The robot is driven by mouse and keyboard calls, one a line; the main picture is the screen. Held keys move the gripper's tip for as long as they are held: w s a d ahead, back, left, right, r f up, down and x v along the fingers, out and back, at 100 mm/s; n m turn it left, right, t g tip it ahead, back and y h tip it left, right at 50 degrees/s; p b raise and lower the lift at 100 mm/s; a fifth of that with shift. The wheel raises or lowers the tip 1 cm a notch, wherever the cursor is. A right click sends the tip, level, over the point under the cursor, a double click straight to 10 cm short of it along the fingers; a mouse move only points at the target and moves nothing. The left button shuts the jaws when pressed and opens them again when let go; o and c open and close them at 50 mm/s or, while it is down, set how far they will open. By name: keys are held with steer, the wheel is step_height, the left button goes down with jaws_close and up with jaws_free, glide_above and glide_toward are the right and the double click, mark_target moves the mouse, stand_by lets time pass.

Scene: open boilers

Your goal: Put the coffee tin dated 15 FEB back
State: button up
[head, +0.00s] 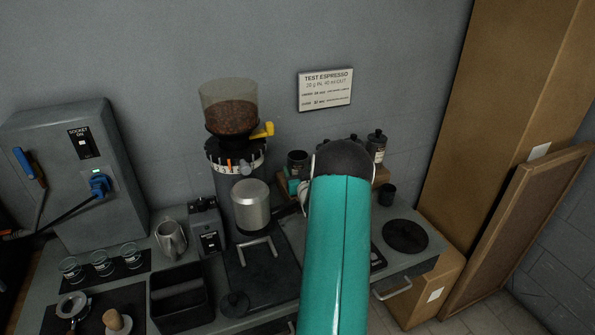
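My teal arm (338,255) rises from the bottom edge to a dark round joint in the middle of the view. My gripper is hidden beyond it, so its state and any load do not show. Behind the joint, dark canisters stand on a wooden rack (382,176), partly covered by my arm. The clearest is a dark lidded canister (376,147) at the right end; another dark vessel (297,163) is at the left end.
A grinder (235,170) with a bean hopper and silver cylinder stands left of my arm. A steel jug (171,239), black bin (181,298) and portafilter (72,307) crowd the left counter. A black disc (405,236) and small dark cup (387,194) are right.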

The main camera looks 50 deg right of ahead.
steer(key=shift+f, duration=0.1)
steer(key=o, duration=1.2)
steer(key=shift+r, duration=0.25)
steer(key=v, duration=1.2)
